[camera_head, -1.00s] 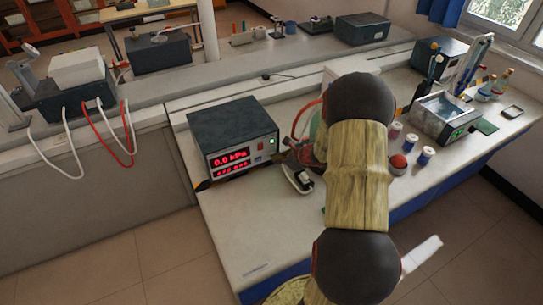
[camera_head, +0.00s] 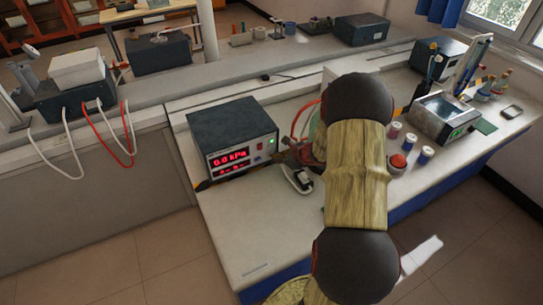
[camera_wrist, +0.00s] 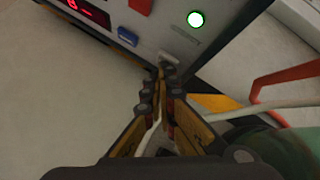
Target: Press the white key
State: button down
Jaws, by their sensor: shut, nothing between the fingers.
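The pressure meter (camera_head: 235,135) is a dark box with a pale front panel, a red display reading 0.0 kPa and a lit green lamp (camera_wrist: 195,19). In the wrist view, a pale key (camera_wrist: 178,60), which looks like the white key, sits on the panel below the lamp. A red key (camera_wrist: 141,6) and a blue key (camera_wrist: 128,37) lie left of it. My gripper (camera_wrist: 161,74) is shut and empty, its fingertips at the panel's lower edge, close to the pale key. Whether they touch it I cannot tell. In the head view my gripper (camera_head: 283,158) is small beside the meter's right side.
A red tube (camera_wrist: 285,80) and a green rounded object (camera_wrist: 265,150) are right of my gripper in the wrist view. The bench's front left is clear.

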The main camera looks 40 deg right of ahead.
jog(key=shift+w+r, duration=0.15)
jog(key=shift+r, duration=0.1)
jog(key=shift+s+a+f, duration=0.1)
jog(key=shift+s+a, duration=0.15)
jog(key=shift+s, duration=0.4)
jog(key=shift+s+f+b, duration=0.1)
jog(key=shift+s+b, duration=0.25)
jog(key=shift+s, duration=0.05)
jog(key=shift+s+a+b, duration=0.2)
jog(key=shift+s+a, duration=0.1)
jog(key=shift+s, duration=0.75)
jog(key=shift+s+a+b, duration=0.2)
jog(key=shift+s+a, duration=0.05)
jog(key=shift+s, duration=0.8)
